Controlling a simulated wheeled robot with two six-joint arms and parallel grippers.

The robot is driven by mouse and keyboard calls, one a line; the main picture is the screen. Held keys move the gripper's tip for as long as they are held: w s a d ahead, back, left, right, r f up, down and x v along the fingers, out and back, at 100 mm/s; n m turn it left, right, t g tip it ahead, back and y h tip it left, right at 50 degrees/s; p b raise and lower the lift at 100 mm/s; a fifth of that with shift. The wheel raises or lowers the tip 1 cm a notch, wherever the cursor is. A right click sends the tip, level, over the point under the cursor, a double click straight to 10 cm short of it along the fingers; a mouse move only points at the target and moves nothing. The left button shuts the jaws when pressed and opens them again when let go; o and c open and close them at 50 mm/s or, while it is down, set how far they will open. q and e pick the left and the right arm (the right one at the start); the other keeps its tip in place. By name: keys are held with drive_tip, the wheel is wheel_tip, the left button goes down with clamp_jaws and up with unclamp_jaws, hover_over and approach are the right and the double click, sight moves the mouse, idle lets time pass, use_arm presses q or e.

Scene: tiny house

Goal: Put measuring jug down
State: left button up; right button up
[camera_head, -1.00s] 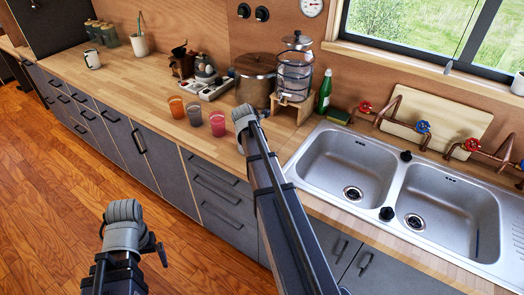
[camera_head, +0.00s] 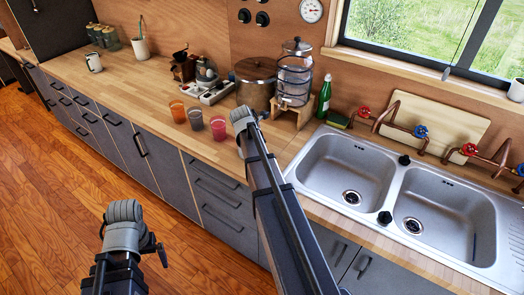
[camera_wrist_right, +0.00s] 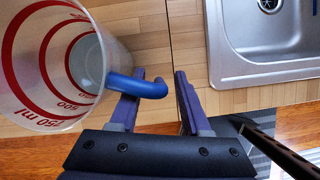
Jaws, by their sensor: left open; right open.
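The measuring jug (camera_wrist_right: 50,60) is clear with red markings and a blue handle (camera_wrist_right: 135,84). It shows at the left of the right wrist view, over the wooden counter, partly cut off by the frame. My right gripper (camera_wrist_right: 158,95) is open. Its left finger is at the handle, which reaches partway across the gap between the fingers; the right finger is apart from it. My left gripper (camera_head: 125,228) is at the lower left, over the floor.
A double sink (camera_head: 400,195) lies right of my right arm. A lidded pot (camera_head: 256,82), a glass dispenser (camera_head: 294,75) and a green bottle (camera_head: 324,97) stand behind.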

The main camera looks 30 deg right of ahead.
use_arm(q)
wheel_tip(320, 180, up, 9)
drive_tip(key=p, duration=0.8)
use_arm(e)
drive_tip(key=w+v, duration=0.1)
drive_tip(key=v, duration=0.8)
drive_tip(key=shift+s+a+r, duration=0.15)
drive_tip(key=shift+s+r, duration=0.2)
drive_tip(key=shift+s, duration=0.15)
drive_tip(key=shift+a, duration=0.1)
drive_tip(key=s+a+m+y, duration=0.1)
drive_tip(key=s+a+m, duration=0.4)
drive_tip(key=a, duration=0.6)
drive_tip(key=s+a+f+m+g+y, duration=0.1)
drive_tip(key=s+a+m, duration=0.4)
drive_tip(key=a, duration=0.6)
drive_tip(key=s+a+m+y, duration=0.1)
drive_tip(key=s+a+m, duration=0.5)
drive_tip(key=a, duration=0.5)
drive_tip(key=shift+s+a+f, duration=0.2)
drive_tip(key=shift+s+f, duration=0.1)
drive_tip(key=shift+s, duration=0.4)
use_arm(q)
wheel_tip(320, 180, down, 6)
drive_tip(key=b, duration=0.5)
drive_tip(key=shift+r+b, duration=0.2)
drive_tip(key=shift+b, duration=0.1)
use_arm(e)
wheel_tip(320, 180, down, 6)
drive_tip(key=shift+r, duration=0.2)
